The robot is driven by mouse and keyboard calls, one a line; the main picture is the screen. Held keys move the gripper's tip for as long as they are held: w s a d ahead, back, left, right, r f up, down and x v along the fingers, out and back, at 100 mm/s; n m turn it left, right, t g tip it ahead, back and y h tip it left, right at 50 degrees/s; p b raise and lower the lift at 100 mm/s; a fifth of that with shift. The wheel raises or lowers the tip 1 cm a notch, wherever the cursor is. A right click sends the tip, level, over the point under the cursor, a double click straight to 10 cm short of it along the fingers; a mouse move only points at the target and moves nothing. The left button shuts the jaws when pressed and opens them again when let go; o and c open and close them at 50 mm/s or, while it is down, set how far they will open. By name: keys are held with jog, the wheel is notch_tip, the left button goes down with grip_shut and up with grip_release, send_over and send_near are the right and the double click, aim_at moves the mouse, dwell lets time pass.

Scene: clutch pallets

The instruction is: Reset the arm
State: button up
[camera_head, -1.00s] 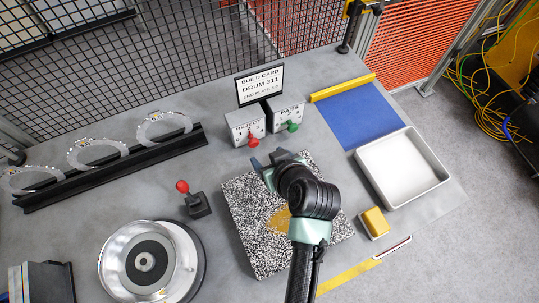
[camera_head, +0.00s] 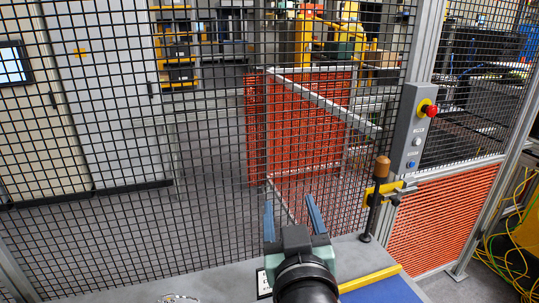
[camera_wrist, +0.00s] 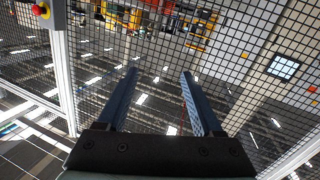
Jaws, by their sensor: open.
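My gripper (camera_head: 291,215) is in the lower middle of the head view, raised above the far edge of the grey table (camera_head: 225,285), with its fingers pointing up toward the mesh fence. The two blue fingers stand apart with nothing between them. In the wrist view my gripper (camera_wrist: 160,80) is also open and empty, with the fence and the room beyond it behind the fingers. My arm hides part of the table's far edge.
A black mesh fence (camera_head: 200,150) stands behind the table. A grey control box (camera_head: 410,130) with a red button hangs on the post at right. A brown-topped post (camera_head: 381,170), a yellow bar (camera_head: 370,279) and a blue mat (camera_head: 385,292) are at the table's right.

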jog(key=s+a+r+m+t, duration=0.1)
jog(key=s+r+t, duration=0.4)
jog(key=r, duration=0.9)
jog(key=s+a+r+m+t, duration=0.1)
jog(key=s+a+r+t, duration=0.1)
jog(key=s+r+t, duration=0.3)
jog(key=s+r, duration=0.4)
jog(key=r, duration=0.6)
jog(key=shift+s+h+b, duration=0.25)
jog(key=shift+h+b, duration=0.05)
jog(key=shift+b, duration=0.1)
jog(key=shift+a, duration=0.1)
